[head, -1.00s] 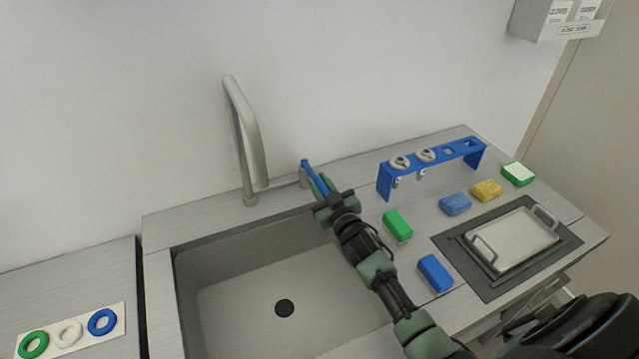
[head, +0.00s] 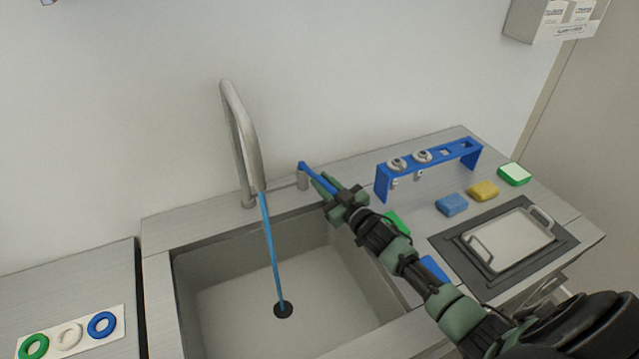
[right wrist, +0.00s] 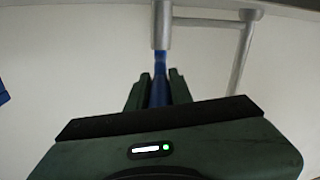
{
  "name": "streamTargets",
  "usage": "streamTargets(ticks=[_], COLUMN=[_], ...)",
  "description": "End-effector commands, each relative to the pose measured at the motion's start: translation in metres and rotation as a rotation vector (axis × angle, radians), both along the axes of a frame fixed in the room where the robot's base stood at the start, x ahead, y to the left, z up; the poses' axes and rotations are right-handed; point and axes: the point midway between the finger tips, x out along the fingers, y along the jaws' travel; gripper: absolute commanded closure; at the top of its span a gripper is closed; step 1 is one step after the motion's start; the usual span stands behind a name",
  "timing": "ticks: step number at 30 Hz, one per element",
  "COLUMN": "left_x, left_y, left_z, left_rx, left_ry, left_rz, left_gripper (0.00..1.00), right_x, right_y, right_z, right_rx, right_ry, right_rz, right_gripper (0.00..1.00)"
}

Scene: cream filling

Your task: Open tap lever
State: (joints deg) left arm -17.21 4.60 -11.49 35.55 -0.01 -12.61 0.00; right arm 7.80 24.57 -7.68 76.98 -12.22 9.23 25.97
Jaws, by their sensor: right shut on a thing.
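The blue tap lever (head: 316,175) sticks out from a short metal post (head: 302,181) at the back edge of the sink, right of the tall grey spout (head: 243,135). A thin blue stream of water (head: 271,250) runs from the spout to the drain. My right gripper (head: 327,187) is shut on the lever. In the right wrist view, the lever (right wrist: 159,88) lies between the two green fingers of my right gripper (right wrist: 159,92). My left gripper is not in view.
The sink basin (head: 225,310) is otherwise empty. A blue rack (head: 433,155) with nozzles stands right of my gripper. Blue (head: 452,204), yellow (head: 483,191) and green-white (head: 514,174) blocks lie near a tray (head: 508,238). Coloured rings (head: 102,324) lie at the lower left.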

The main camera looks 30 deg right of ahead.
Motion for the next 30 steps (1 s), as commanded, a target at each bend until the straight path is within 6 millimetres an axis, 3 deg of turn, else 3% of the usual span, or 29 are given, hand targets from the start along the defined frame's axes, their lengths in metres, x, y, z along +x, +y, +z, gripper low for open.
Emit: streamTargets(ticks=[17,18,20,30], left_x=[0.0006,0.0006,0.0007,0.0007], left_y=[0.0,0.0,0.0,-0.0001], left_z=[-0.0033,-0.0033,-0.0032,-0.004], left_rx=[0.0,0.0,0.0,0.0], left_ry=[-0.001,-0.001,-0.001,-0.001], left_rz=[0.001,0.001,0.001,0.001], left_gripper=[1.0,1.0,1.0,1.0], right_x=[0.0005,0.0005,0.0006,-0.0015], right_y=[-0.0101,-0.0101,-0.0102,-0.011], right_z=[0.0005,0.0005,0.0005,-0.0004], right_rx=[0.003,0.002,0.002,0.002], right_ry=[0.001,0.001,0.001,0.002], right_rz=[0.082,0.082,0.082,0.081], right_gripper=[1.0,0.71,0.57,0.57])
